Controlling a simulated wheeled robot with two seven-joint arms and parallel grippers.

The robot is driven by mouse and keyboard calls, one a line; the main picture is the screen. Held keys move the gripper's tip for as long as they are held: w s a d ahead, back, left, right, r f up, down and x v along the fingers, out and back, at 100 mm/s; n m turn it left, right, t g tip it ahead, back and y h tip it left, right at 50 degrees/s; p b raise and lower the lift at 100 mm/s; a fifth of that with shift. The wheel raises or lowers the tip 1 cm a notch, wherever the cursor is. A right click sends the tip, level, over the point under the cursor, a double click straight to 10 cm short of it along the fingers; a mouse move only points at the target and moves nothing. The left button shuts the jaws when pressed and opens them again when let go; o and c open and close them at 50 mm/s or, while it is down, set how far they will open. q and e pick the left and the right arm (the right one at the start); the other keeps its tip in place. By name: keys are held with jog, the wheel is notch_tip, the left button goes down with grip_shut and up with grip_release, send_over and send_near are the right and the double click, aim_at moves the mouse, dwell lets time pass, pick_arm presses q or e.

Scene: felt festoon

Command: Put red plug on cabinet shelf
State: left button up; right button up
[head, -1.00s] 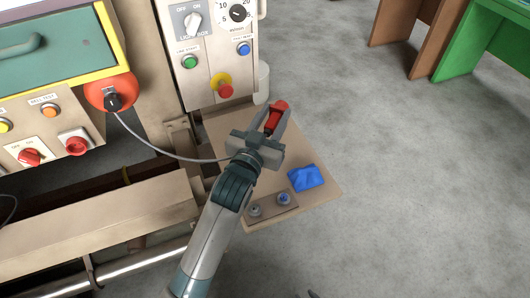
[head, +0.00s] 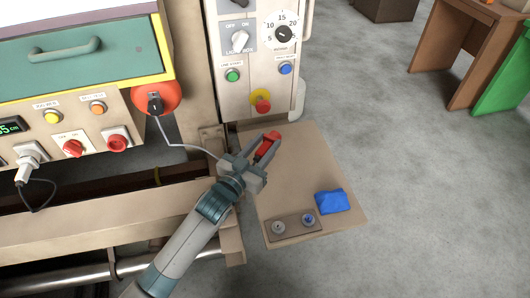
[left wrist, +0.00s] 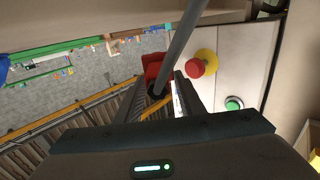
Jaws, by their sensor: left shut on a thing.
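The red plug (head: 267,146) is between the fingers of my left gripper (head: 262,150), which is shut on it. They are in the middle of the head view, above the beige side board (head: 285,190) and below the switch panel. In the left wrist view the red plug (left wrist: 154,68) shows between the two dark fingers, with a grey bar crossing in front of it. I cannot tell for certain which surface is the cabinet shelf. My right gripper is not in view.
The switch panel (head: 246,90) with a red stop button (head: 263,106) stands just behind the gripper. A blue cloth-like piece (head: 332,201) and a plate with two knobs (head: 294,227) lie on the board. A grey cable (head: 180,143) runs from the red socket (head: 156,98) towards the gripper.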

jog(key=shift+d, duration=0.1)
pick_arm(q)
jog(key=shift+f, duration=0.25)
notch_tip(320, 180, down, 3)
jog(key=shift+r, duration=0.1)
jog(key=shift+f, duration=0.4)
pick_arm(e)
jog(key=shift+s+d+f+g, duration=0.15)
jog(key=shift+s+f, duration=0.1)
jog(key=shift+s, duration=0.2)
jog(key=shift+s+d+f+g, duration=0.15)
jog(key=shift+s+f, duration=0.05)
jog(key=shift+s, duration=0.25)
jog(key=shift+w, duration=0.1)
